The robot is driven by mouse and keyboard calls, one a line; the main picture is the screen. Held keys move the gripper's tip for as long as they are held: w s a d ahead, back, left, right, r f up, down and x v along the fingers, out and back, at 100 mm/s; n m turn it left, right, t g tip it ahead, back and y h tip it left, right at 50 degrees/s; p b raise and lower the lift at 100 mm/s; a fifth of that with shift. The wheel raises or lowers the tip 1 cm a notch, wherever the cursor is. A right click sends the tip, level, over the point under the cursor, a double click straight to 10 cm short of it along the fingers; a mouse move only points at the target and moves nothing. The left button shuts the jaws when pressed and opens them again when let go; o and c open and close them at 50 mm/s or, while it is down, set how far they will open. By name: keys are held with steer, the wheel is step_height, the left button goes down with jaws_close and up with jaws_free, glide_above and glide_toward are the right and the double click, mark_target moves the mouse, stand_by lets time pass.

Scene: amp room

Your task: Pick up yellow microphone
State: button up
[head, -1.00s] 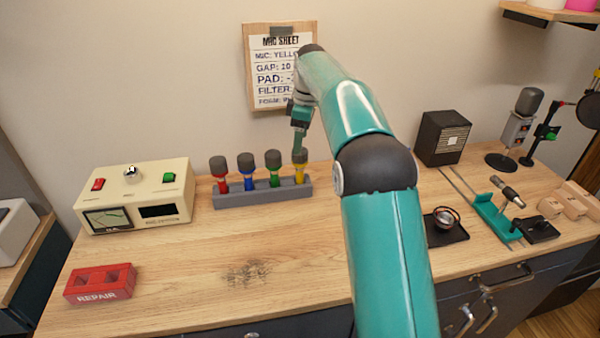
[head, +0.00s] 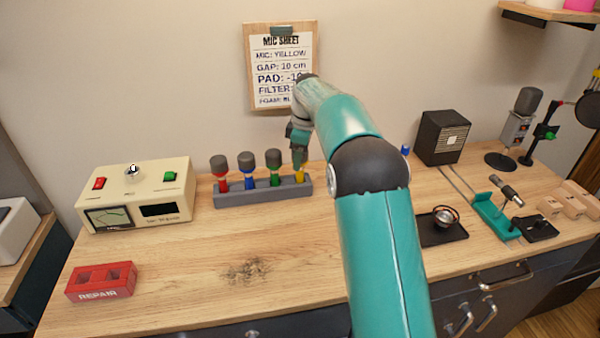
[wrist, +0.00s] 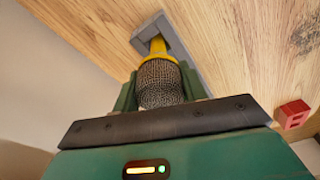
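The yellow microphone stands upright in the right end slot of the grey rack (head: 235,196). In the wrist view its dark mesh head (wrist: 162,84) and yellow body (wrist: 158,47) show, with the rack end (wrist: 150,28) beyond. My gripper (head: 299,160) is low over that end of the rack and hides the microphone's head in the head view. Its two green fingers (wrist: 160,88) stand on either side of the mesh head. No clear gap shows, and I cannot tell whether they press on it. Red, blue and green microphones (head: 247,164) stand in the other slots.
A cream meter box (head: 133,195) stands left of the rack, with a red REPAIR block (head: 101,281) in front. A clipboard sheet (head: 281,60) hangs above. A black speaker (head: 443,137) and a teal slide stand (head: 492,215) are at right.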

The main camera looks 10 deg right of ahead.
jaws_close()
step_height(320, 180, up, 10)
steer(key=shift+r, duration=0.1)
stand_by(0.4)
